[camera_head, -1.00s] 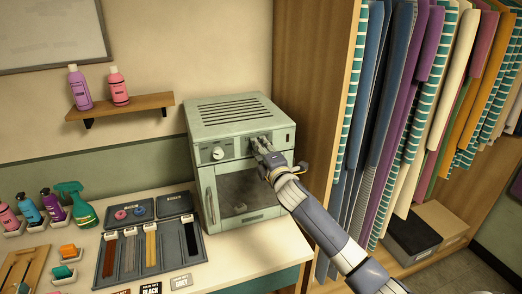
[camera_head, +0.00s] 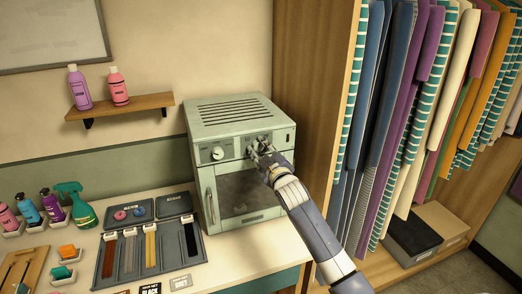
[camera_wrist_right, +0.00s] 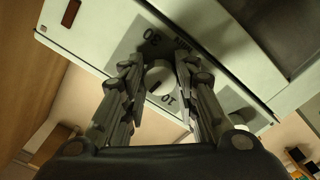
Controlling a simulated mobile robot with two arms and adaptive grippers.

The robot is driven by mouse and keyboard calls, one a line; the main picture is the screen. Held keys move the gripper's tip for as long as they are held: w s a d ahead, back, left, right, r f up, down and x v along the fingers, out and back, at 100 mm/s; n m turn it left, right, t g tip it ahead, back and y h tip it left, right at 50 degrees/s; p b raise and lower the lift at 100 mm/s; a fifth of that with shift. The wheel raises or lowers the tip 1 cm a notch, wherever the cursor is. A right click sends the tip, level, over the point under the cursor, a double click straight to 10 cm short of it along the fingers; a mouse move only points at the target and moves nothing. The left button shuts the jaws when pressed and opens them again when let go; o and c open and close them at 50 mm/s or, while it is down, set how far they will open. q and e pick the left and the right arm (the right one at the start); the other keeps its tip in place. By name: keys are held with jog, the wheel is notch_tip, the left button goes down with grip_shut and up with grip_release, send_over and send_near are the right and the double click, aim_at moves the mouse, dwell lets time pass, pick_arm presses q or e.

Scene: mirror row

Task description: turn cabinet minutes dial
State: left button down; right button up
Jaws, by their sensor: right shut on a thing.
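The cabinet (camera_head: 238,115) is a pale green box with a dark window door, standing on the counter. Its minutes dial is a light round knob (camera_wrist_right: 158,76) in the right wrist view, with the marks 30 and 10 and part of the lettering beside it. My right gripper (camera_head: 259,148) is at the right part of the cabinet's front panel. In the right wrist view the fingers (camera_wrist_right: 158,85) stand on both sides of the dial, shut on it. In the head view the gripper hides the dial. My left gripper is not in view.
A second white dial (camera_head: 218,152) sits on the panel's left, above the door handle (camera_head: 211,206). A wooden wardrobe side (camera_head: 305,90) stands close right of the cabinet.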

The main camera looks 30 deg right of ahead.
jog(key=m, duration=0.4)
jog(key=shift+f+m, duration=0.15)
jog(key=shift+m, duration=0.15)
jog(key=shift+a+m+p, duration=0.1)
jog(key=shift+m+p, duration=0.25)
jog(key=shift+m, duration=1.55)
jog(key=o, duration=1.1)
jog(key=shift+c, duration=0.2)
jog(key=v, duration=1.2)
